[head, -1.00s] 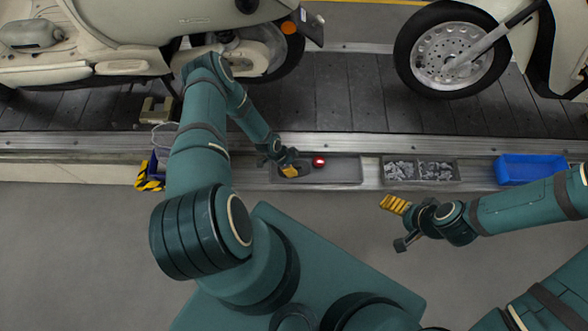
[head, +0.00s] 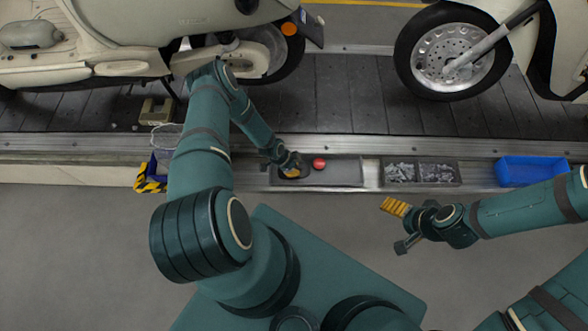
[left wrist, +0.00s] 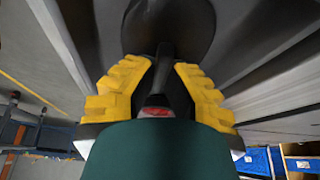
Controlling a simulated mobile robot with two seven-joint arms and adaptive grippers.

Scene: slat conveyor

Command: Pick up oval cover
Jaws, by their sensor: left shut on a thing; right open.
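The oval cover (left wrist: 168,22) is a dark, smooth, rounded piece with a narrow stem-like part. In the left wrist view my left gripper (left wrist: 160,85) has its yellow fingers shut on that narrow part. In the head view the left gripper (head: 291,167) is low over the left end of a shallow grey tray (head: 340,179). The dark cover (head: 284,173) shows only in part beneath it, and I cannot tell whether it touches the tray. My right gripper (head: 398,225) is open and empty, over the floor in front of the conveyor edge.
A red round object (head: 319,164) lies in the tray just right of the left gripper. Further right are a grey two-part bin (head: 421,184) with small metal parts and a blue bin (head: 531,170). Scooters stand on the slat conveyor (head: 350,100) behind. The floor in front is clear.

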